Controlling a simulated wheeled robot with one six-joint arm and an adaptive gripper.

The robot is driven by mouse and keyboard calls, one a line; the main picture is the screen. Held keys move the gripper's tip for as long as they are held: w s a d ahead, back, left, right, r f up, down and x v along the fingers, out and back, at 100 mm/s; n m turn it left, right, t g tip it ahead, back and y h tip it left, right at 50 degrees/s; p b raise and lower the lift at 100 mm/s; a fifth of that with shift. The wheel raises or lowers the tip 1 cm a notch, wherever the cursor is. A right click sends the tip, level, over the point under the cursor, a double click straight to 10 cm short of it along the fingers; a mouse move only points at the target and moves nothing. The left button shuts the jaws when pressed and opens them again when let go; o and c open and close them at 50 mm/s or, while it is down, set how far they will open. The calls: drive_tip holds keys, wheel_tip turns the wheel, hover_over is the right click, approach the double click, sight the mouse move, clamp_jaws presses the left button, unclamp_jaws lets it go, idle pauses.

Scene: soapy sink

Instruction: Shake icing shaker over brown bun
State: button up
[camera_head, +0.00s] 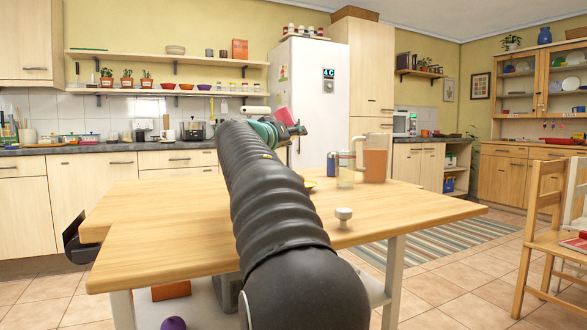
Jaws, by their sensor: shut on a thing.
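My arm reaches over the wooden table, and my gripper (293,127) is at its far end, raised above the far part of the table. It is small and partly hidden by my arm. It is shut on a pink-red thing (283,116), which looks tilted; I cannot tell for sure that this is the icing shaker. A yellow edge (309,185), perhaps of a plate, shows on the table just right of my arm. No brown bun can be made out; my arm covers that part of the table.
On the table (165,215), right of my arm, stand a blue can (332,166), a glass jar (346,172), a pitcher with orange-brown contents (375,163) and a small white knob-shaped thing (343,214). The table's left part is clear. A wooden chair (550,235) stands at right.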

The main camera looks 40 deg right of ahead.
drive_tip(key=shift+r, duration=0.55)
drive_tip(key=shift+f, duration=0.1)
wheel_tip(320, 180, down, 3)
drive_tip(key=b, duration=0.2)
drive_tip(key=shift+r+b, duration=0.2)
drive_tip(key=shift+b, duration=0.2)
drive_tip(key=shift+f+p, duration=0.3)
drive_tip(key=shift+f, duration=0.2)
